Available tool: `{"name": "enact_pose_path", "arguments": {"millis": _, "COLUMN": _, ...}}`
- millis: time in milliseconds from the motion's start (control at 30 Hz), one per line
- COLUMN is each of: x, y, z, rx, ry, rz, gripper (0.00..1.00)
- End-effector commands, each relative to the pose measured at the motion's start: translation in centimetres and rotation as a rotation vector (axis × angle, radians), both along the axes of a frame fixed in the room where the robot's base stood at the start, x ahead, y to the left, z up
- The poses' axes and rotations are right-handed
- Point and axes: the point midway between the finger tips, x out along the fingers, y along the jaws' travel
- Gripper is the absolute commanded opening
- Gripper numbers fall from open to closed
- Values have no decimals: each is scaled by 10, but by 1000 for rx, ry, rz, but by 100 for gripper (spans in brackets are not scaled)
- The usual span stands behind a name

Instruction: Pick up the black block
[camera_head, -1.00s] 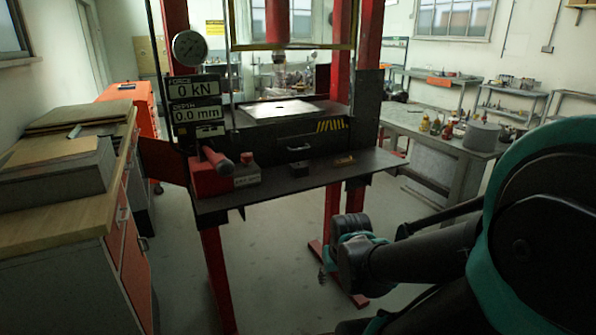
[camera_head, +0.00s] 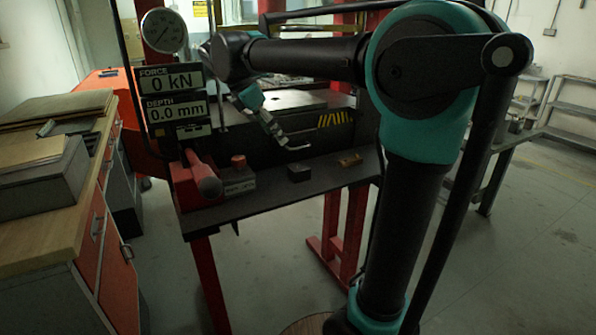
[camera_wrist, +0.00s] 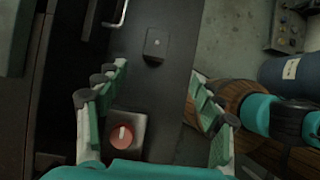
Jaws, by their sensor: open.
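The black block (camera_head: 299,173) is a small dark cube on the dark front shelf (camera_head: 258,201) of the press. In the wrist view the black block (camera_wrist: 156,45) lies beyond the fingertips, near the centre top. My gripper (camera_head: 276,132) hangs above the shelf, behind and a little left of the block in the head view. In the wrist view my gripper (camera_wrist: 158,73) has its fingers spread wide, with nothing between them. The gripper is apart from the block; its exact height above the shelf is hard to tell.
A red-topped button box (camera_head: 238,178) and a red lever unit (camera_head: 196,184) stand on the shelf left of the block. The shelf around the block is clear.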

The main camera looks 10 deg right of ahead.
Motion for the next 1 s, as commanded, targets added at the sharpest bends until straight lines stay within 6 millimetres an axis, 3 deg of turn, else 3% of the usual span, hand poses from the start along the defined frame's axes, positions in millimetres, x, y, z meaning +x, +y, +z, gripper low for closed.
{"name": "enact_pose_path", "arguments": {"millis": 500, "x": 15, "y": -47, "z": -85, "rx": 2, "ry": -2, "rz": -6, "gripper": 67}}
{"name": "enact_pose_path", "arguments": {"millis": 833, "x": 21, "y": -58, "z": -106, "rx": 3, "ry": -2, "rz": -5, "gripper": 67}}
{"name": "enact_pose_path", "arguments": {"millis": 1000, "x": 31, "y": -70, "z": -126, "rx": 3, "ry": -2, "rz": -7, "gripper": 67}}
